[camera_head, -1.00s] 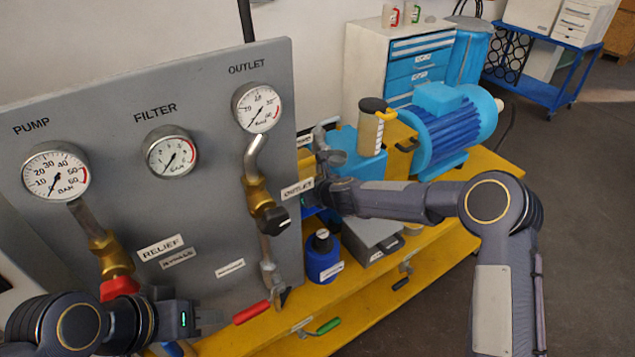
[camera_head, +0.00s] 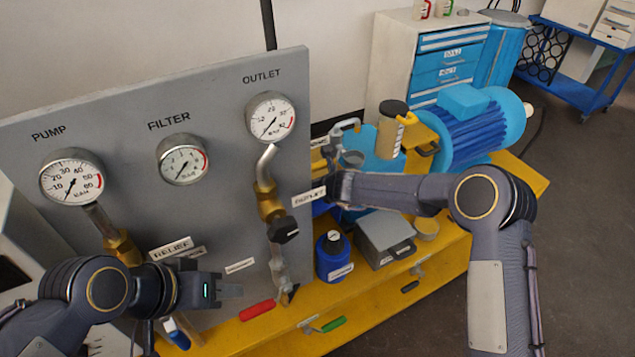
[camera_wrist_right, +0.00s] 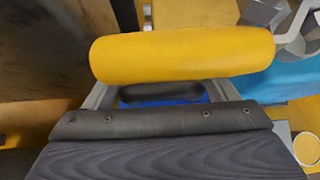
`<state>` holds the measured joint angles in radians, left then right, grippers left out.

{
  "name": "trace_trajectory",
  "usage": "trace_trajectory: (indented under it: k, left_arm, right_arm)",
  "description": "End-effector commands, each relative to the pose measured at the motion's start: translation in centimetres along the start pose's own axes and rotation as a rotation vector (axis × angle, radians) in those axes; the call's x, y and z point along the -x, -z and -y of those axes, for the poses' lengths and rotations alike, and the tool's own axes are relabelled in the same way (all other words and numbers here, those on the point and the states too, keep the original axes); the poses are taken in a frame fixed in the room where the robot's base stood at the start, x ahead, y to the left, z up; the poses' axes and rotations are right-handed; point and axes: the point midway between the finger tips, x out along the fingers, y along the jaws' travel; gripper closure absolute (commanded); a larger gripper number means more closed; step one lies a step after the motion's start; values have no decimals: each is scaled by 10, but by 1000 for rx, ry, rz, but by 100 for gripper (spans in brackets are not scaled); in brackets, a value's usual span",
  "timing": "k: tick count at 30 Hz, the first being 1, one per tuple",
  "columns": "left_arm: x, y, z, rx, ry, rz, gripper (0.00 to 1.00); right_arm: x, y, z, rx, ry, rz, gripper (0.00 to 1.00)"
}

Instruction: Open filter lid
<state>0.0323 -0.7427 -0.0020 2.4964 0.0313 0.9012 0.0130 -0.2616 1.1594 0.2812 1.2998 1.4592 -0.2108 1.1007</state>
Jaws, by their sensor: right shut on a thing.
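A yellow cylindrical grip (camera_wrist_right: 182,54) crosses the right wrist view, just beyond the dark gripper body. My right gripper (camera_head: 336,187) is shut on this yellow grip; its fingertips are mostly hidden behind it. In the head view the right gripper is at the right edge of the grey panel, beside a blue vessel (camera_head: 320,208) that the panel and arm partly hide. A grey bent metal piece (camera_head: 347,127) stands just above; I cannot tell whether it belongs to the lid. My left gripper (camera_head: 230,291) is in front of the panel, with nothing visible in it; its jaw gap is unclear.
The grey gauge panel (camera_head: 215,120) fills the left, with pipes and valves protruding. A blue bottle (camera_head: 334,258) and grey box (camera_head: 384,240) stand on the yellow bench (camera_head: 450,262) below my right forearm. A blue motor (camera_head: 475,125) is behind. Floor at right is free.

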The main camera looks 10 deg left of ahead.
Motion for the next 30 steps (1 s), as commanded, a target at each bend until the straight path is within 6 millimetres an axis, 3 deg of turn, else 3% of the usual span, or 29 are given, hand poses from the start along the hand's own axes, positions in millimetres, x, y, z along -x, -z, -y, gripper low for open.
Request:
trace_trajectory:
  k: [1,8,9,12,23,30]
  left_arm:
    - [0,0,0,0,0,0,64]
    - [-1,0,0,0,0,0,64]
    - [-1,0,0,0,0,0,64]
    - [-1,0,0,0,0,0,64]
    - [-3,-1,1,0,0,0,64]
    - [-12,-6,6,0,0,0,64]
  right_arm:
    - [-2,7,-1,-2,-1,-12,62]
    - [-3,8,-1,-2,-1,-14,62]
    - [-3,8,-1,-2,-1,-15,15]
    - [-2,7,-1,-2,-1,-12,2]
    - [5,3,0,-1,0,-4,2]
    - [44,4,1,-1,2,-4,2]
